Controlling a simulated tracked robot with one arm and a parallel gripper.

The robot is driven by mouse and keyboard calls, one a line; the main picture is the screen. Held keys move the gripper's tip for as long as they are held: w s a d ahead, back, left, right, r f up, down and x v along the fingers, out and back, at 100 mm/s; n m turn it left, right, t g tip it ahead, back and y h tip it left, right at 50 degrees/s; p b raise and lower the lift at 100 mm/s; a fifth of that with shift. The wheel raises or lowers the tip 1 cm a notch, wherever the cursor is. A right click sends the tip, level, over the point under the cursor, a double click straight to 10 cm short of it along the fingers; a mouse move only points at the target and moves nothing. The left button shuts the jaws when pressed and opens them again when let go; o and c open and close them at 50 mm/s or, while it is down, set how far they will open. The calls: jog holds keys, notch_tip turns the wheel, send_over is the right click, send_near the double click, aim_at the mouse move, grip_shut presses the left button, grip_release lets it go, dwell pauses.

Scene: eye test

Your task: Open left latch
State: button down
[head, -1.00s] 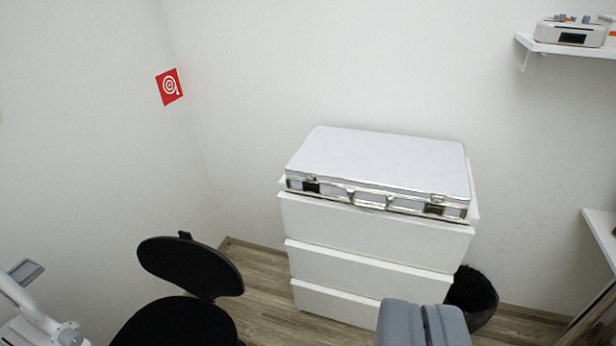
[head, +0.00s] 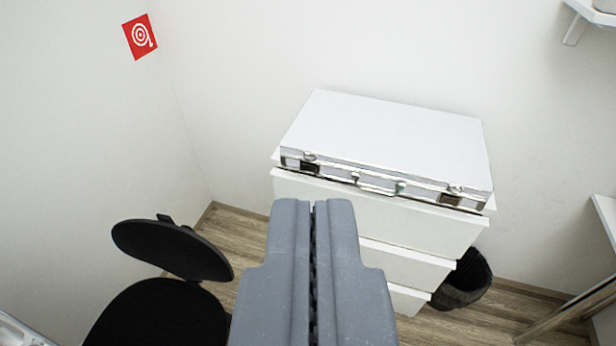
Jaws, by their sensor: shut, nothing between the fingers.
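A closed silver-white case (head: 390,135) lies flat on top of a white drawer unit (head: 400,217). Its front side carries a left latch (head: 309,158), a right latch (head: 455,190) and a handle (head: 377,184) between them. Both latches look fastened, but they are small in view. My gripper (head: 312,205) is in the lower middle of the picture, its two grey fingers together with nothing between them. It is in front of the drawer unit, apart from the case, and its tips appear below the left latch. It hides part of the drawers.
A black chair (head: 170,250) stands at the lower left. A black waste bin (head: 464,279) is right of the drawers. A white shelf (head: 590,12) hangs at the upper right, and a red sign (head: 139,37) is on the left wall. Wood floor shows between chair and drawers.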

jog(key=w+d+f+n+g+h, duration=0.2)
jog(key=w+d+f+h, duration=0.5)
jog(key=w+f, duration=0.5)
jog(key=w+d+f+n+g+h, duration=0.15)
jog(key=w+d+f+h, duration=0.45)
jog(key=w+f, duration=0.6)
jog(key=w+a+f+n+t+y, duration=0.2)
jog(key=w+a+f, duration=0.3)
jog(key=f, duration=0.4)
jog(key=w+a+f+n+t+y+b, duration=0.1)
jog(key=w+a+f+n+t+y, duration=0.1)
jog(key=w+a+f+n, duration=0.3)
jog(key=w+a+f+n+t+y, duration=0.2)
jog(key=a+f, duration=0.6)
jog(key=f, duration=0.6)
jog(key=w+n+y, duration=0.1)
jog(key=w+n, duration=0.1)
jog(key=w, duration=0.1)
jog(key=shift+a+t, duration=0.15)
jog(key=shift+t, duration=0.2)
jog(key=shift+w, duration=0.25)
